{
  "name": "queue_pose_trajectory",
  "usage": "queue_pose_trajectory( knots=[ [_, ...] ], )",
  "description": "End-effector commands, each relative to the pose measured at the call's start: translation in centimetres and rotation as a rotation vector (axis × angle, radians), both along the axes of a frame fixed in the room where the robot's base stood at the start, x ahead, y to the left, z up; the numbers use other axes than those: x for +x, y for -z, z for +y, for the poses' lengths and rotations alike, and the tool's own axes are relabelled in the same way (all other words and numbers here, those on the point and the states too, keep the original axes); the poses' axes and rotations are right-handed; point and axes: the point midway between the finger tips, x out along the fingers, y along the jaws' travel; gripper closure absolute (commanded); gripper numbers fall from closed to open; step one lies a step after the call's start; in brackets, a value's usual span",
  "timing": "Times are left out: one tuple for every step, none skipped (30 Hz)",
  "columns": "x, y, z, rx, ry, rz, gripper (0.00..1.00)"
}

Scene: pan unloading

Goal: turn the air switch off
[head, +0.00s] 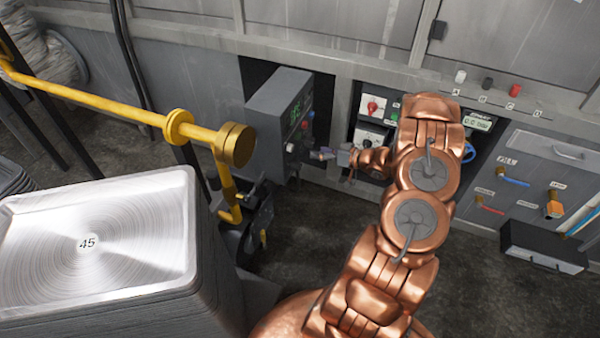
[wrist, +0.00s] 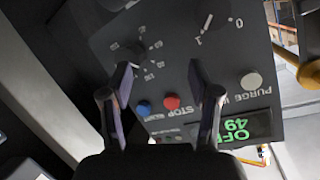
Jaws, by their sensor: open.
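The grey control box (head: 278,118) stands left of my arm, its panel facing my gripper (head: 322,154). In the wrist view the panel (wrist: 98,42) fills most of the picture, turned over. A dark rotary switch (wrist: 211,18) marked 0 and 1 is at the top, partly cut off; its pointer seems to lie toward the 1. I see no label naming it as the air switch. My gripper (wrist: 160,80) is open and empty, with its fingers apart in front of the panel. The switch lies beyond the right finger, not between the fingers.
The panel also has a dial (wrist: 135,50), blue button (wrist: 144,108), red button (wrist: 171,102), white button (wrist: 252,81) and green display (wrist: 236,131). A yellow pipe (head: 110,112) and stacked metal pans (head: 85,240) stand left. A red-knobbed panel (head: 373,106) is behind my wrist.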

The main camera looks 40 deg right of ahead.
Motion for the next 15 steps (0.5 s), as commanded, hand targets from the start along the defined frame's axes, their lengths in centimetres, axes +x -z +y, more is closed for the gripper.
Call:
queue_pose_trajectory(
  knots=[
    [-0.9, 1.6, 0.5, 0.053, -0.014, -0.025, 0.39],
    [-1.4, 2.0, 0.9, 0.085, -0.025, -0.040, 0.39],
    [-1.9, 2.3, 1.5, 0.125, -0.042, -0.063, 0.39],
    [-2.4, 2.6, 1.8, 0.150, -0.051, -0.078, 0.39],
    [-2.8, 2.8, 2.2, 0.177, -0.062, -0.090, 0.39],
    [-3.3, 3.0, 2.7, 0.211, -0.073, -0.110, 0.39],
    [-3.6, 3.1, 3.0, 0.232, -0.083, -0.121, 0.39],
    [-3.9, 3.3, 3.2, 0.249, -0.090, -0.130, 0.39],
    [-4.3, 3.3, 3.4, 0.271, -0.097, -0.142, 0.39],
    [-4.5, 3.3, 3.6, 0.285, -0.104, -0.151, 0.39],
    [-4.7, 3.3, 3.8, 0.296, -0.109, -0.160, 0.39],
    [-4.9, 3.3, 3.9, 0.308, -0.114, -0.167, 0.39],
    [-4.9, 3.3, 4.0, 0.314, -0.116, -0.171, 0.39],
    [-5.0, 3.3, 4.1, 0.319, -0.118, -0.173, 0.39],
    [-4.9, 3.2, 4.2, 0.322, -0.120, -0.175, 0.39]
  ],
)
